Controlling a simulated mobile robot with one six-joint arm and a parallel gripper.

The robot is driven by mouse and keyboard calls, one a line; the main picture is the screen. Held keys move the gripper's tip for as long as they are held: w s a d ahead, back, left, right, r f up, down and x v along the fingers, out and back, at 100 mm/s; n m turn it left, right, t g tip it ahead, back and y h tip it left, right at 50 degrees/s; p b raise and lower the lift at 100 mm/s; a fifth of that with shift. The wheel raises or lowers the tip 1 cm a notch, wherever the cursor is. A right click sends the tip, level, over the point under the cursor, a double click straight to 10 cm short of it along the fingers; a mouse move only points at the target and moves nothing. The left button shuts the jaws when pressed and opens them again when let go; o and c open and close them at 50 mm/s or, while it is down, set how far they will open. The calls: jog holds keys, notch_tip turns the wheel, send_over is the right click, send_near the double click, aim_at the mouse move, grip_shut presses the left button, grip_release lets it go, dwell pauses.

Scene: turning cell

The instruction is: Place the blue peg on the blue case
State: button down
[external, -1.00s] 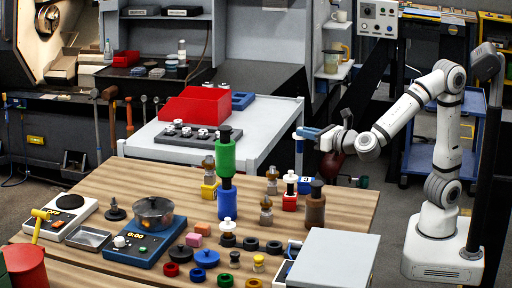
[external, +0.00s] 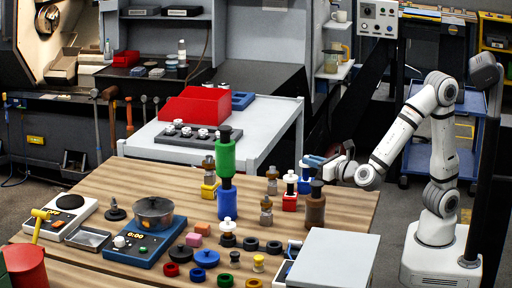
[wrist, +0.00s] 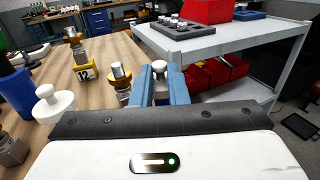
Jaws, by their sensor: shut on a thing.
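My gripper (external: 309,161) is over the right part of the wooden table, low above the blue case (external: 305,187). Its blue fingers (wrist: 162,86) are shut on the blue peg, mostly hidden by them; a pale part shows between the fingers in the wrist view. The peg is upright. I cannot tell whether it touches the case, which is hidden in the wrist view.
A red case (external: 290,203) with a peg stands just left, and a brown cylinder (external: 316,207) stands just in front. A tall green-and-blue stack (external: 226,160) is further left. A grey cart (external: 270,135) is behind the table.

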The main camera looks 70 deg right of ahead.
jog(key=shift+r, duration=0.1)
jog(key=shift+f, duration=0.3)
jog(key=c, duration=1.4)
grip_release()
jog(key=shift+r, duration=0.1)
jog(key=shift+r, duration=0.15)
jog(key=v, duration=1.2)
jog(key=shift+p, duration=0.35)
